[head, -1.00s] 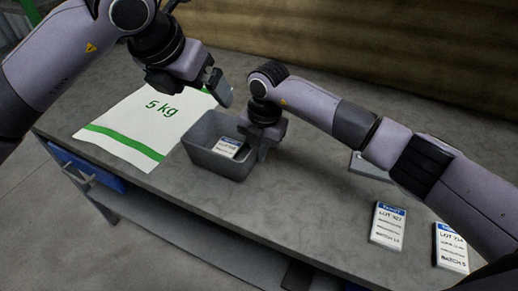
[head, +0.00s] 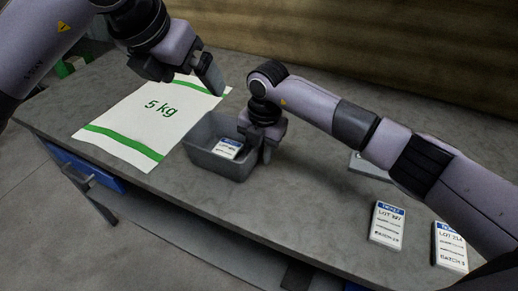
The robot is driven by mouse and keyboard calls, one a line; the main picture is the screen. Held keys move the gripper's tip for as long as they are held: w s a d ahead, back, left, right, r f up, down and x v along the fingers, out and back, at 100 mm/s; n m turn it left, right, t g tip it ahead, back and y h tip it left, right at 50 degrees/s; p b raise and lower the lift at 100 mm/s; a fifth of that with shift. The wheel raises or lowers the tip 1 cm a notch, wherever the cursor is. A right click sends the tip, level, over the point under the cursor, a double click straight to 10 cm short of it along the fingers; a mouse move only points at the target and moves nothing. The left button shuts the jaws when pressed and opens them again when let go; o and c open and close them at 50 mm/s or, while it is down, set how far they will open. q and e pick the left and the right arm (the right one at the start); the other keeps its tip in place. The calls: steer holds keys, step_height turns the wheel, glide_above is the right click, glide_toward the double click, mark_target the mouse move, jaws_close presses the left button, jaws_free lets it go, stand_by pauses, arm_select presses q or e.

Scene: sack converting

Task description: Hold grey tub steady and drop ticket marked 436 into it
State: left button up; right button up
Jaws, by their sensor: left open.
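The grey tub (head: 208,162) stands upright on the bench. A white ticket with a blue header (head: 228,148) lies inside it, tilted against the tub's inside; its number is too small to read. My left gripper (head: 211,74) is open and empty, above the far end of the sack and behind the tub. My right gripper (head: 258,143) is at the tub's right wall, with a finger showing outside it. The other finger is partly hidden, so I cannot tell whether it grips the wall.
A flat white sack marked 5 kg (head: 150,112) lies left of the tub. Two more tickets, LOT 327 or similar (head: 387,224) and another (head: 450,247), lie at the right on the bench (head: 300,215). A grey plate-like object (head: 368,168) is partly behind my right arm.

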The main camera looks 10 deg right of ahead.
step_height(320, 180, up, 12)
steer(key=shift+s+d, duration=0.35)
steer(key=shift+d, duration=0.1)
steer(key=shift+f, duration=0.1)
